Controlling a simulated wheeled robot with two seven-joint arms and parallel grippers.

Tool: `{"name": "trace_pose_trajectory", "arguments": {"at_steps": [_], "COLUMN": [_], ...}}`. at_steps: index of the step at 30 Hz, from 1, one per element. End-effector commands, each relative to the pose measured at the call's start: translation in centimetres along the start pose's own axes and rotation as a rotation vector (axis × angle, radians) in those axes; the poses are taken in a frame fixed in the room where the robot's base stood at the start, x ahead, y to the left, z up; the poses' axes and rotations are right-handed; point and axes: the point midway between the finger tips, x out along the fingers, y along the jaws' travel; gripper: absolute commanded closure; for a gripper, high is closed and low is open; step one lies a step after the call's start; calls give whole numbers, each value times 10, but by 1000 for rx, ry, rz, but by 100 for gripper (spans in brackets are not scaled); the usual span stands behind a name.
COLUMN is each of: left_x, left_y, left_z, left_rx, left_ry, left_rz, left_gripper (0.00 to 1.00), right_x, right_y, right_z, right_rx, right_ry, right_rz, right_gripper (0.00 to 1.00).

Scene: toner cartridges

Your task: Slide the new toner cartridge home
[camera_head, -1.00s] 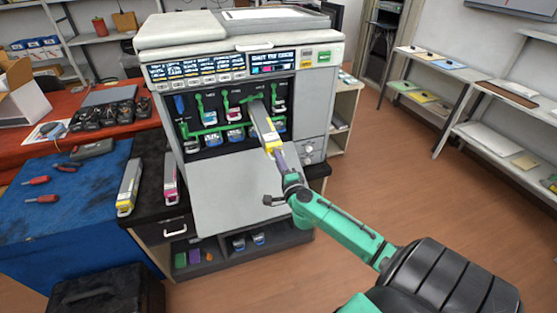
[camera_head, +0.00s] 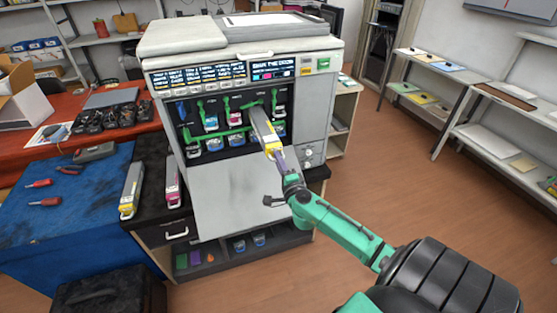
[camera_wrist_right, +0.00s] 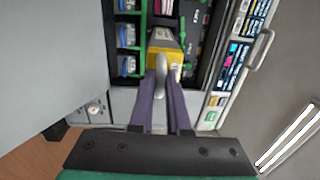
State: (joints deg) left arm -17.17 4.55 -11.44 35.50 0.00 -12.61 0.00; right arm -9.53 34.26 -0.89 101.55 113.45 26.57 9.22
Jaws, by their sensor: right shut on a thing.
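My right gripper (camera_head: 279,160) is shut on the yellow end of a long grey toner cartridge (camera_head: 262,126). The cartridge slants down from the printer's open bay toward me. Its far end is at the bay's right half, near a green lever; how deep it sits cannot be told. In the right wrist view, the gripper's purple fingers (camera_wrist_right: 166,88) close on a grey handle piece at the yellow end (camera_wrist_right: 178,57). The printer (camera_head: 240,45) stands with its front cover (camera_head: 235,190) folded down below the cartridge. My left gripper is not in view.
Yellow-ended (camera_head: 131,190) and magenta-ended (camera_head: 172,182) cartridges lie on the dark cabinet left of the printer. Blue-ended units and green levers line the bay around the held cartridge. A blue-covered table (camera_head: 60,225) is at left. The floor at right is clear.

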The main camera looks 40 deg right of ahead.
Motion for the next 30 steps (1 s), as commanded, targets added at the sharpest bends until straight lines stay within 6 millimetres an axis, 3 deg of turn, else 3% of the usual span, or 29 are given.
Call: {"name": "trace_pose_trajectory", "arguments": {"at_steps": [13, 23, 30], "left_x": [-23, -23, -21], "left_y": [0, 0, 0], "left_z": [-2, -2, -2], "left_rx": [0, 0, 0], "left_ry": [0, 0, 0], "left_rz": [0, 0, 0], "left_gripper": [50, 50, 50], "right_x": [2, 2, 24], "right_y": [-20, -19, -18], "right_z": [0, 0, -1], "right_rx": [0, 0, 0], "right_ry": [1, 1, 3], "right_rz": [-2, -2, -4], "right_gripper": [100, 100, 100]}}
